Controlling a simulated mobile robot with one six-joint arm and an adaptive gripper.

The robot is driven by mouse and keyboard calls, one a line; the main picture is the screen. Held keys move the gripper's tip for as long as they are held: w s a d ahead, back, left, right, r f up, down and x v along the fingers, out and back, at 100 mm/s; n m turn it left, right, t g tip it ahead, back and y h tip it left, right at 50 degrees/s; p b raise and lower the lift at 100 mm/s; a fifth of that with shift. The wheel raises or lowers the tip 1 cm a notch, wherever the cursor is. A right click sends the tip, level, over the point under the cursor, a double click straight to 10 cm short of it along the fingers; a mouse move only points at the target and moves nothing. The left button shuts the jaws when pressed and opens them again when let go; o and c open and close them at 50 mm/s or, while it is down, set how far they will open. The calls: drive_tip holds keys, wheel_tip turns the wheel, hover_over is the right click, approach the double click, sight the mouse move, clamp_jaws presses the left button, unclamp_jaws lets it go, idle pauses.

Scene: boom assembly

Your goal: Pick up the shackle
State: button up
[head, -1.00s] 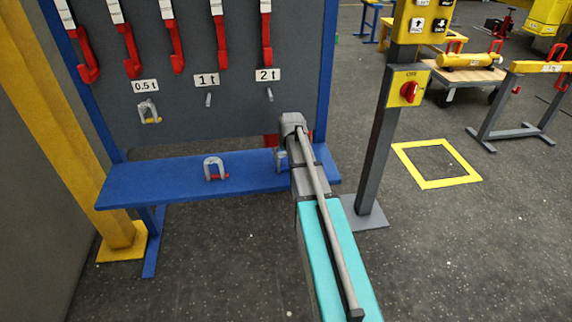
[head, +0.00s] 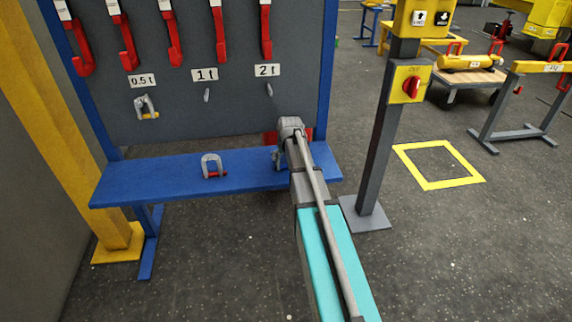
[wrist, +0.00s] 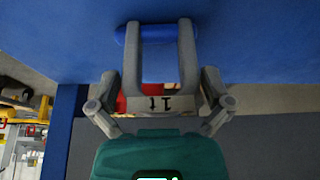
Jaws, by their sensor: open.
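In the wrist view a grey shackle (wrist: 133,65) with a blue pin (wrist: 155,34) is close in front of my gripper (wrist: 158,82), its pin end against the blue bench surface. Its curved end, marked 1t, lies between my two grey fingers. The fingers are spread with a gap on each side of the shackle. In the head view my arm hides most of the gripper and this shackle. Another grey shackle (head: 212,161) with a red pin stands on the blue bench (head: 150,180), left of my arm. A yellow-pinned shackle (head: 142,104) hangs below the 0.5 t label.
A grey board (head: 190,115) with red hooks and empty 1 t and 2 t pegs rises behind the bench. A yellow post (head: 60,130) is at left. A dark post (head: 380,150) with a red switch stands right of my arm.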

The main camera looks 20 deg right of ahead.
drive_tip(key=shift+f, duration=0.15)
idle(0.5)
drive_tip(key=shift+w, duration=0.1)
drive_tip(key=c, duration=1)
drive_tip(key=shift+r, duration=0.2)
wheel_tip(320, 180, up, 3)
drive_tip(key=p, duration=0.3)
drive_tip(key=shift+f, duration=0.1)
drive_tip(key=s+d+r+p, duration=0.1)
drive_tip(key=s+r+p, duration=0.2)
drive_tip(key=s, duration=0.1)
drive_tip(key=s+d+r+p, duration=0.1)
drive_tip(key=s+r+p, duration=0.2)
drive_tip(key=s, duration=0.2)
drive_tip(key=s+d+r+p, duration=0.1)
drive_tip(key=s+r+p, duration=0.2)
drive_tip(key=s+p, duration=0.1)
drive_tip(key=shift+s+d+r, duration=0.2)
drive_tip(key=shift+s+r, duration=0.1)
drive_tip(key=shift+r, duration=0.1)
